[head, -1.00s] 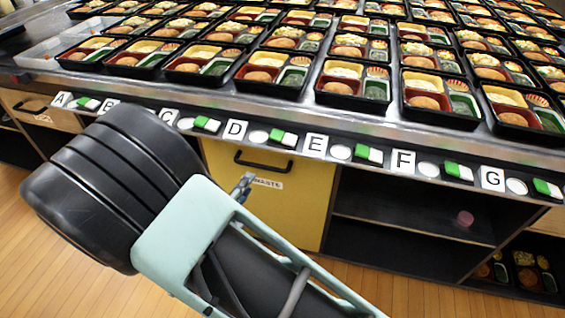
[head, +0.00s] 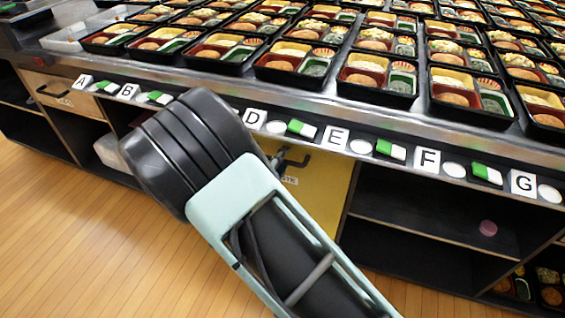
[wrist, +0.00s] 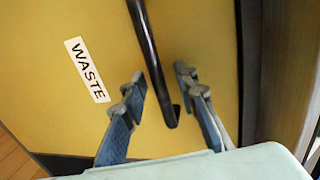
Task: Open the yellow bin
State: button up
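The yellow bin (head: 322,200) is a flat-fronted drawer under the counter, shut flush as far as I can see. It has a black bar handle (head: 302,161) and a white WASTE label (wrist: 87,69). My gripper (head: 281,157) is at the handle in the head view, with my arm covering the bin's left part. In the wrist view, my gripper (wrist: 160,76) is open, one blue-grey finger on each side of the black handle (wrist: 153,65). The hooked end of the handle lies between the fingers. I cannot tell whether either finger touches it.
The counter edge (head: 400,135) runs above the bin, with lettered labels and green-white blocks along it. Many bento trays (head: 375,80) cover the counter. Open dark shelves (head: 430,215) are right of the bin. Another handled drawer (head: 62,93) is at the left. The wooden floor (head: 70,220) is clear.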

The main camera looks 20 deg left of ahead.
jog(key=shift+c, duration=0.3)
grip_shut()
jog(key=shift+s, duration=0.1)
